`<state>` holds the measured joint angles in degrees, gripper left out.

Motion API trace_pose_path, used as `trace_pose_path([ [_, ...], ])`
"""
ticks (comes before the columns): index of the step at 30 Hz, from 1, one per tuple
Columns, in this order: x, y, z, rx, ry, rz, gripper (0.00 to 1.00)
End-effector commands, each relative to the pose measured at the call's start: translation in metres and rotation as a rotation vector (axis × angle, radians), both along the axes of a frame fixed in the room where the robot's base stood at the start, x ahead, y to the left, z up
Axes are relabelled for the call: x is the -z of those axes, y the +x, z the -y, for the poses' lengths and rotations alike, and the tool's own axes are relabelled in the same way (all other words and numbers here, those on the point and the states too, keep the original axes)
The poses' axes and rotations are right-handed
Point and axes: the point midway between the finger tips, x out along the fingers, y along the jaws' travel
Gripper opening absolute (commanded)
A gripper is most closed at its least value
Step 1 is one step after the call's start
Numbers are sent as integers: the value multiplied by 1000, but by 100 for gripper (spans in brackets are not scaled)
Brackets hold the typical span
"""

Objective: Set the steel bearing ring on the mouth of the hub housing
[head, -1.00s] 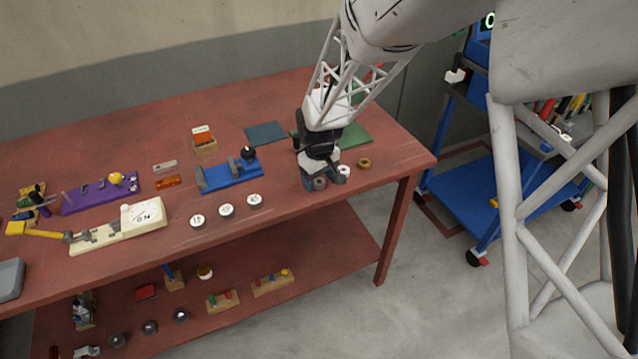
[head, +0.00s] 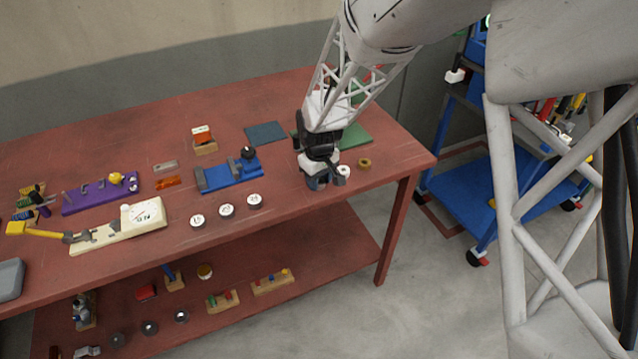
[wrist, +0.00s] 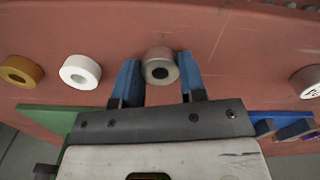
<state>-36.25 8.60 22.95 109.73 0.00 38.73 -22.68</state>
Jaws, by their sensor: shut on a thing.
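The steel bearing ring (wrist: 160,68) is a grey ring with a dark hole. In the wrist view it sits between the two blue fingertips of my gripper (wrist: 160,80), which is shut on it. In the head view my gripper (head: 318,182) is low over the right end of the red bench, and its fingers hide the ring. I cannot tell whether the ring touches the bench. I cannot pick out the hub housing with certainty in either view.
A white ring (head: 343,171) stands close beside my gripper, with a brass ring (head: 364,163) beyond it. A green mat (head: 354,137) lies behind. A blue fixture (head: 230,174) and several white labelled discs (head: 226,211) are to the left. Bench front is clear near the gripper.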

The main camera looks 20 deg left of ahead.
Motion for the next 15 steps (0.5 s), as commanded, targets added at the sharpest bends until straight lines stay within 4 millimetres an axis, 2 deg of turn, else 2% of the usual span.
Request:
trace_pose_path([
  [9,-1,0,0,0,1,1,13],
  [15,-10,0,0,0,1,2,12],
])
